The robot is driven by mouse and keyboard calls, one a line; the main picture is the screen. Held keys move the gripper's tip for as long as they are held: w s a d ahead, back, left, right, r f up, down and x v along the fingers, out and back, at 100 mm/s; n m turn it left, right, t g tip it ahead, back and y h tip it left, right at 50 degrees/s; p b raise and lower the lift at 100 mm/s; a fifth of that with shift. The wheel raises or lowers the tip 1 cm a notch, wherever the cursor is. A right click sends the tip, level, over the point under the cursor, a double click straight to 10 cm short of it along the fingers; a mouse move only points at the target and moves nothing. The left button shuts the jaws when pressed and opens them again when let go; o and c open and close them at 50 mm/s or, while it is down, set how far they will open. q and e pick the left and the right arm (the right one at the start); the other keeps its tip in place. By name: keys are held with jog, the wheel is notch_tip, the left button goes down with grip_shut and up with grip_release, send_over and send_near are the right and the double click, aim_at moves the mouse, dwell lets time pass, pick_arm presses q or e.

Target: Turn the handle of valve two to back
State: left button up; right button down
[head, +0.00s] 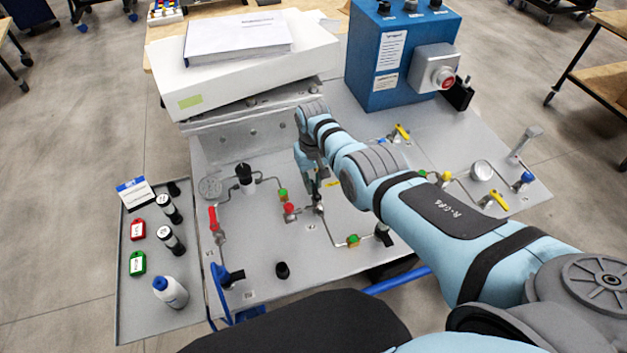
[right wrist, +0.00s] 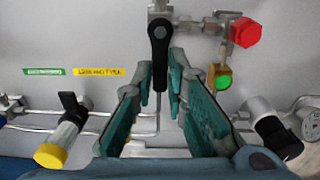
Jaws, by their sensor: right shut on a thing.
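My right gripper (head: 314,188) reaches down onto the middle of the grey panel in the head view. In the right wrist view its teal fingers (right wrist: 161,78) are shut on a black valve handle (right wrist: 159,45), one finger on each side of the lever. The handle points straight down the picture from its pivot at the top, toward the gripper. In the head view the gripper and arm mostly hide this handle. No readable label shows which valve is number two. My left gripper is not in view.
A red knob (right wrist: 245,32) and a green button (right wrist: 224,82) are close to the right of the fingers. A yellow-ended valve (right wrist: 52,152) is at left. A blue control box (head: 375,65) and white box (head: 230,82) stand behind; a tray (head: 132,310) lies left.

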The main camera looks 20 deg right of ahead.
jog(key=shift+s+a+f, duration=0.1)
jog(key=c, duration=1.6)
grip_release()
notch_tip(320, 180, up, 12)
